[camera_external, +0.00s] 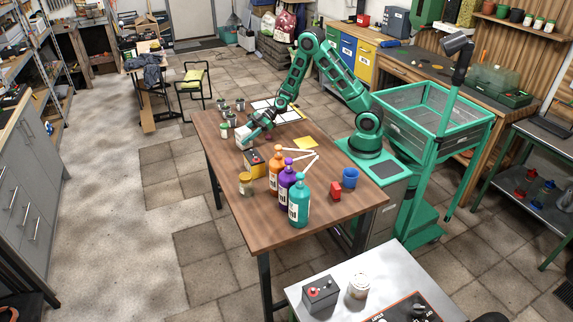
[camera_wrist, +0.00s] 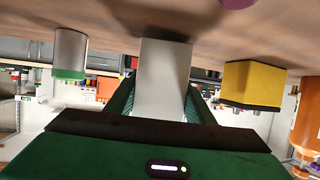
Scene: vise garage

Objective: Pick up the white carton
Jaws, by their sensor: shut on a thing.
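The white carton (camera_external: 242,137) is at the left edge of the wooden table (camera_external: 300,222), at the end of my arm. My gripper (camera_external: 249,132) is shut on it. In the wrist view the carton (camera_wrist: 162,75) stands between the two green fingers of my gripper (camera_wrist: 159,100), one on each side. That view is upside down, with the table top along its upper edge. I cannot tell whether the carton touches the table or is slightly raised.
A yellow and black box (camera_external: 255,162) stands close by the carton, and a jar (camera_external: 245,184) farther along. Small cans (camera_external: 231,121) stand behind it. A blue cup (camera_external: 350,178) is at right.

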